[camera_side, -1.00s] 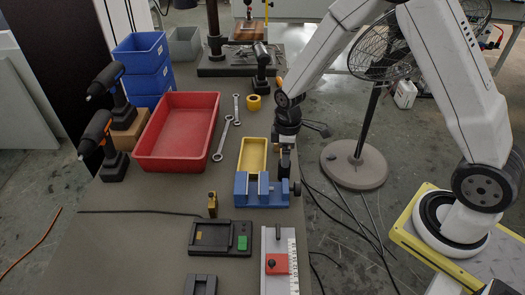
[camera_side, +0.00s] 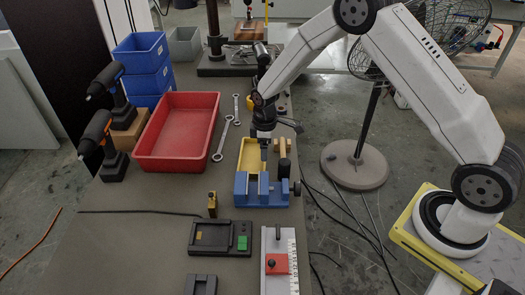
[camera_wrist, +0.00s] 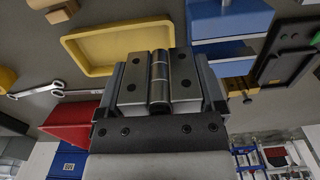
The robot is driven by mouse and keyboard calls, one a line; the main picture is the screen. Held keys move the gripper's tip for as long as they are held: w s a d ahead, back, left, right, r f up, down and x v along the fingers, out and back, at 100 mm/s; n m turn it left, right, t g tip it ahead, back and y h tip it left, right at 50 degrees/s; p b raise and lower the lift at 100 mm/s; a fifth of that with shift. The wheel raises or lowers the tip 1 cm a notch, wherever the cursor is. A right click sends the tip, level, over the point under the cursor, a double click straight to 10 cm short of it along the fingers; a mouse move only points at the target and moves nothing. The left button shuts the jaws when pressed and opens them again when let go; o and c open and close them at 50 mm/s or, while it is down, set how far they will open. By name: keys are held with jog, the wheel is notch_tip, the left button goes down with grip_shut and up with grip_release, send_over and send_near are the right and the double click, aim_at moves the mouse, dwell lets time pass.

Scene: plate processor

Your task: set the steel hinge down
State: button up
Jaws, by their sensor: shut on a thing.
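The steel hinge (camera_wrist: 159,82) is between the fingers of my gripper (camera_wrist: 160,92) in the wrist view, with its knuckle running down the middle and screw holes on both leaves. My gripper is shut on it. In the side view my gripper (camera_side: 264,148) is over the right part of the yellow tray (camera_side: 243,160), just behind the blue vise (camera_side: 262,198). The hinge is too small there to make out clearly. The yellow tray also shows in the wrist view (camera_wrist: 75,45), beyond the hinge to the left.
A wooden piece (camera_side: 282,146) and a black cylinder (camera_side: 284,169) stand right of the yellow tray. The red tray (camera_side: 150,165) and wrenches (camera_side: 222,140) lie left. A dark fixture (camera_side: 205,251) and a plate with a red block (camera_side: 277,263) are in front. Bare table lies front left.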

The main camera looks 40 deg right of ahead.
send_over(252, 166)
jog(key=shift+s+f, duration=0.2)
jog(key=shift+f, duration=2.7)
jog(key=shift+w+f, duration=0.1)
jog(key=shift+f, duration=0.05)
jog(key=shift+w+f, duration=0.1)
jog(key=shift+f, duration=1.5)
jog(key=shift+f, duration=0.15)
jog(key=o, duration=1.2)
jog(key=shift+r, duration=6.15)
